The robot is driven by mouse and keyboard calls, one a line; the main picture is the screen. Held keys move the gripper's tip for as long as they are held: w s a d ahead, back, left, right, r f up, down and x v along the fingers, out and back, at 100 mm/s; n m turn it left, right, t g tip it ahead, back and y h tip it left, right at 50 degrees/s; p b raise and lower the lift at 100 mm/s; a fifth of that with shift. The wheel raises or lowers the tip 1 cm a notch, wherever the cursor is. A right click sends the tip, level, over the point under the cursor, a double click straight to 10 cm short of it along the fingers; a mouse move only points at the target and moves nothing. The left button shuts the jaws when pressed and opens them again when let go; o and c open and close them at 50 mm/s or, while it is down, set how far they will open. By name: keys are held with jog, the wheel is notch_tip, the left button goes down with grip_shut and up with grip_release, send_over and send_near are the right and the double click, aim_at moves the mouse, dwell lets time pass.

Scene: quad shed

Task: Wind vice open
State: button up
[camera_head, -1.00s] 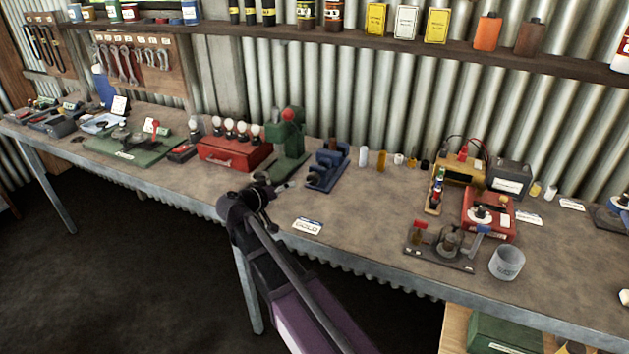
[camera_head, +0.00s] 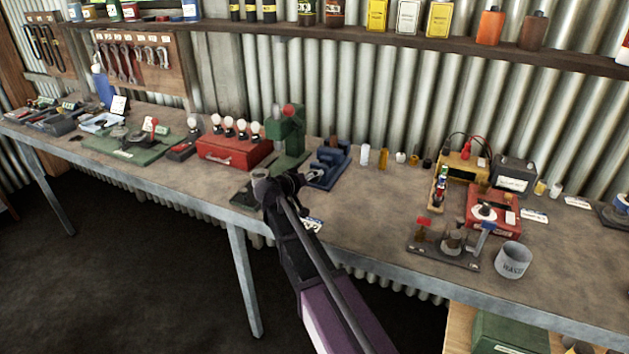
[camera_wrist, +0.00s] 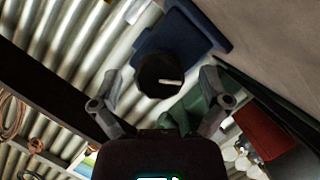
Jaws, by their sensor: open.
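The blue vice (camera_head: 330,163) stands on the workbench, right of a green machine. My gripper (camera_head: 292,183) is in front of its left side and hides part of it. In the wrist view the vice's blue body (camera_wrist: 178,38) is at the top. A dark round end with a pale bar across it (camera_wrist: 160,76) faces the camera, and seems to be the vice's screw end and handle.
The green machine (camera_head: 290,135) with a red knob stands close left of the vice, with a red box (camera_head: 232,150) beyond it. Small bottles (camera_head: 365,155) stand to the right.

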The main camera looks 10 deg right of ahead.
jog(key=shift+w+d+f, duration=0.1)
jog(key=shift+w+d, duration=0.2)
jog(key=shift+d, duration=0.05)
jog(key=c, duration=1.1)
jog(key=shift+c, duration=0.2)
